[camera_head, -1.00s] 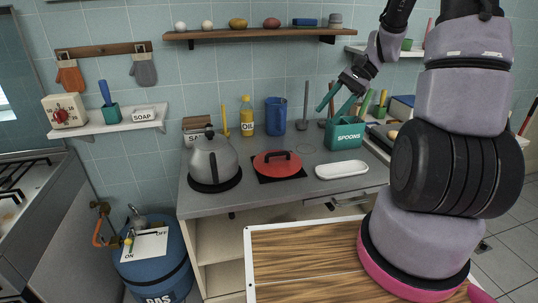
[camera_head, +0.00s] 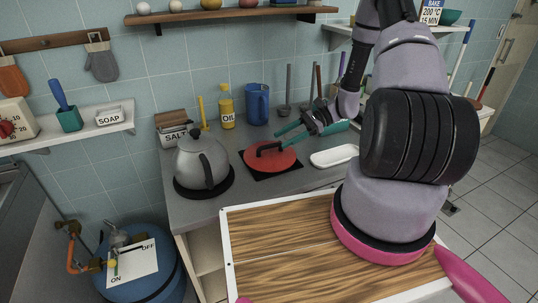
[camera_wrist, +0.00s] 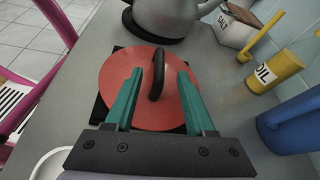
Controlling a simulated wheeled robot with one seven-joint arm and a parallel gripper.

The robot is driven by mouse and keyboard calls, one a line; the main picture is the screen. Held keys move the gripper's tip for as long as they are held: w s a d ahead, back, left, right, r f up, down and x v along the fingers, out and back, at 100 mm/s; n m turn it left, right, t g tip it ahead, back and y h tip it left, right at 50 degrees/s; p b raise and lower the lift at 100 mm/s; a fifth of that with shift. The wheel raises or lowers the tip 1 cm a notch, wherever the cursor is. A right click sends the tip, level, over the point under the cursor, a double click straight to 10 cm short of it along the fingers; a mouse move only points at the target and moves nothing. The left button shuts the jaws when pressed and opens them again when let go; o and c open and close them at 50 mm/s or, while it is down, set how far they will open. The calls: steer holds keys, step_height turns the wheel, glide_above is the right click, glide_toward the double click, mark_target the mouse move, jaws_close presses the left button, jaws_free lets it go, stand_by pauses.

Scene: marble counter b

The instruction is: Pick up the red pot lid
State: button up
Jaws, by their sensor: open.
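The red pot lid (camera_head: 279,160) lies flat on a black square mat (camera_head: 262,174) on the grey counter. Its black arched handle (camera_head: 268,147) stands up from the middle. The lid also fills the middle of the wrist view (camera_wrist: 130,82), with the handle (camera_wrist: 157,76) between and a little beyond the green fingers. My gripper (camera_head: 282,138) is open, its two green fingers reaching over the lid from the right. In the wrist view the gripper (camera_wrist: 160,72) has one finger on each side of the handle line. I cannot tell whether the fingers touch anything.
A grey kettle (camera_head: 202,162) stands on a round black pad left of the lid. A white dish (camera_head: 334,156) is to the right. Behind are a salt box (camera_head: 175,130), a yellow oil bottle (camera_head: 226,108) and a blue jug (camera_head: 257,104). Counter in front of the lid is clear.

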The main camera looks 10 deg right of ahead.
mark_target(277, 143)
steer(key=x, duration=0.5)
steer(key=shift+a+f, duration=0.25)
jaws_close()
